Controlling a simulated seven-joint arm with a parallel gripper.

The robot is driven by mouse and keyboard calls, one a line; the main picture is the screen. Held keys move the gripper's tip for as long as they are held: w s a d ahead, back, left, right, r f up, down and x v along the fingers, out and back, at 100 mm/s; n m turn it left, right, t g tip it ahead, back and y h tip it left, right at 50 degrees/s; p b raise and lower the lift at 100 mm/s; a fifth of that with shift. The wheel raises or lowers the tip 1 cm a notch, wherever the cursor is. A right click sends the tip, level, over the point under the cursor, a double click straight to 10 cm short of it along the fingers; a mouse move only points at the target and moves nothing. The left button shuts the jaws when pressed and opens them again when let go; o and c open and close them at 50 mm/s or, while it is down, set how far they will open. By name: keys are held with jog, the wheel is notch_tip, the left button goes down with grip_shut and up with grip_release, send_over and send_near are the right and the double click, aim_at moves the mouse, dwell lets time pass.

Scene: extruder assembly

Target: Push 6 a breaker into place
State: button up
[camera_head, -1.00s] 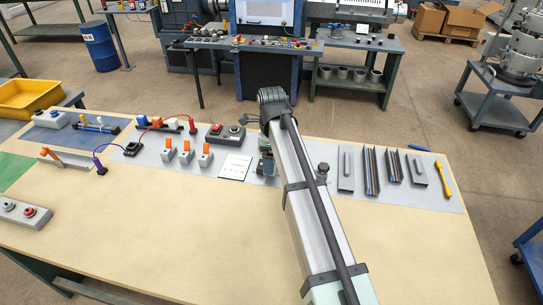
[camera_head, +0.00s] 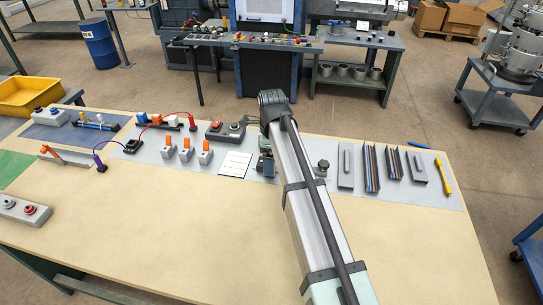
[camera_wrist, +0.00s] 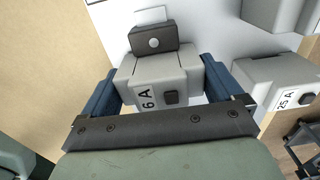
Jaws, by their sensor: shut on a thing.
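The 6 A breaker (camera_wrist: 150,92) is a light grey block with a white "6 A" label and a small dark square on its face, in the wrist view. The blue fingers of my gripper (camera_wrist: 158,70) are on its two sides, shut on it. A dark block with a pale round button (camera_wrist: 153,42) is at its far end. In the head view my gripper (camera_head: 266,163) is at the back middle of the table, and my arm hides the breaker. What lies under the breaker, and whether it is fully seated, I cannot tell.
A grey breaker labelled 25 A (camera_wrist: 286,92) stands close on the right in the wrist view. On the table, grey blocks with orange levers (camera_head: 186,152) and a white card (camera_head: 235,164) are left of my gripper; metal rails (camera_head: 371,170) are right.

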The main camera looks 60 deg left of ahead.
jog(key=shift+f, duration=0.15)
jog(key=o, duration=0.7)
jog(key=shift+o, duration=0.2)
notch_tip(320, 180, up, 14)
jog(key=shift+f, duration=0.15)
